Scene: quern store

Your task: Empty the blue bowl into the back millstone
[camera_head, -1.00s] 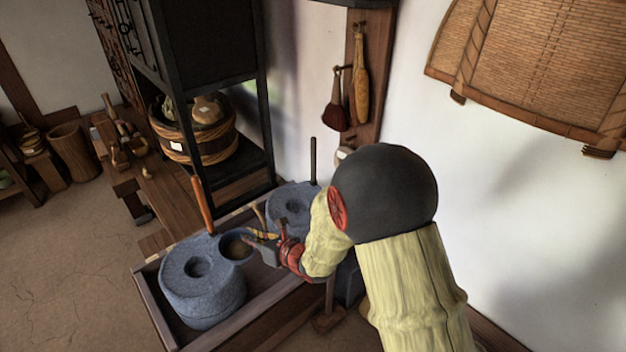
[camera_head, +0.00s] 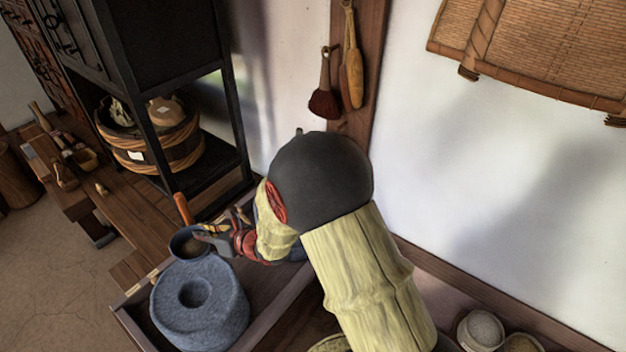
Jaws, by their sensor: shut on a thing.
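The blue bowl (camera_head: 188,245) is dark blue, with a brownish content low inside. It looks roughly upright, just beyond the front millstone's rim as seen here. My gripper (camera_head: 214,238) is shut on the bowl's right side. The front millstone (camera_head: 200,310) is a blue-grey round stone with a hole in its top, standing in a wooden trough. The back millstone is almost wholly hidden behind my arm, so its top and hole cannot be seen.
An orange handle (camera_head: 183,209) stands upright close behind the bowl. The wooden trough (camera_head: 262,318) has raised edges. A black shelf (camera_head: 205,180) with a banded tub (camera_head: 150,150) is behind. Two small bowls with contents, one of them pale (camera_head: 481,330), are at lower right.

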